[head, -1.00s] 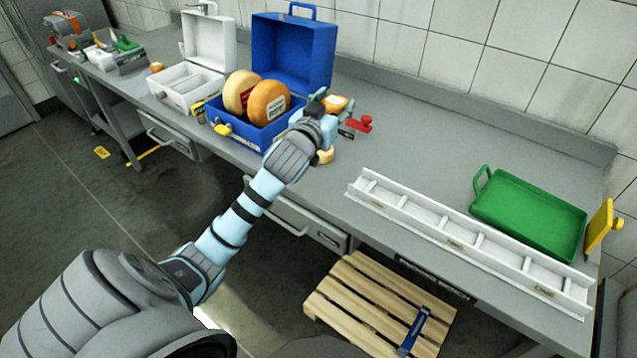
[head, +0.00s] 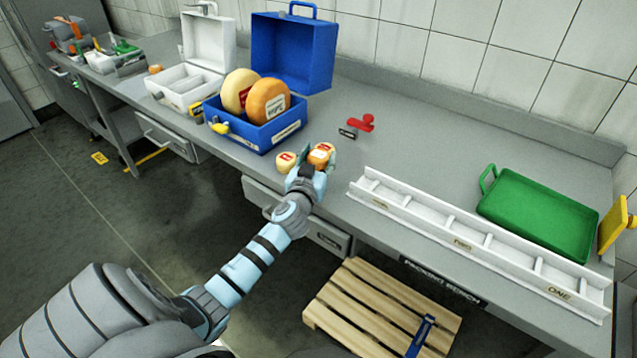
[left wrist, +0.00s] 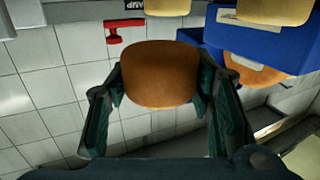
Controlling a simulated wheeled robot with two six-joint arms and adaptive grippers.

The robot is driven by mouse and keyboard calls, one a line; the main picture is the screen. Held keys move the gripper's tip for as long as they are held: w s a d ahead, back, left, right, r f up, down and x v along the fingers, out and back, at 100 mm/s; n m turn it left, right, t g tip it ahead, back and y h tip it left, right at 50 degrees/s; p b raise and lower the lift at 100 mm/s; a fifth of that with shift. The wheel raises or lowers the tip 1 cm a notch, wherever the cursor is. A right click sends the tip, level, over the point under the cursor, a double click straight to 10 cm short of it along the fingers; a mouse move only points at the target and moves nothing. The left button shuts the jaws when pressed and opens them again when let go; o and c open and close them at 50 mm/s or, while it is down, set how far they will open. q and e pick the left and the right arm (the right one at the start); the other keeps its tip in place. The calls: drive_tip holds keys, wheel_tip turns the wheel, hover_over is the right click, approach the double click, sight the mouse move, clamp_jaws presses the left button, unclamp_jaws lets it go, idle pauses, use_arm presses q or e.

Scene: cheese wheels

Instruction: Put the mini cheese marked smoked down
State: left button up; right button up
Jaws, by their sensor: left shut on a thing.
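My left gripper (head: 308,168) is shut on an orange mini cheese (head: 321,152) with a white and red label; its lettering is too small to read. In the left wrist view this cheese (left wrist: 160,74) sits between the two dark fingers. It is at the front part of the bench; I cannot tell whether it touches the top. A paler mini cheese (head: 285,162) with a red label stands just left of it. My right gripper is out of view.
A blue case (head: 256,137) holding two large cheese wheels stands behind left, lid open. A red-handled tool (head: 360,124) lies behind. A white divided rack (head: 455,241) is to the right, with a green tray (head: 541,213) behind it. The bench between case and rack is mostly clear.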

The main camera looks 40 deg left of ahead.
use_arm(q)
wheel_tip(320, 180, down, 6)
drive_tip(key=b, duration=0.2)
drive_tip(key=shift+r+b, duration=0.2)
drive_tip(key=shift+b, duration=0.15)
drive_tip(key=shift+r, duration=0.15)
drive_tip(key=o, duration=1.2)
drive_tip(key=shift+p, duration=0.3)
drive_tip(key=f+b+v, duration=0.1)
drive_tip(key=v, duration=1.3)
drive_tip(key=shift+s, duration=0.35)
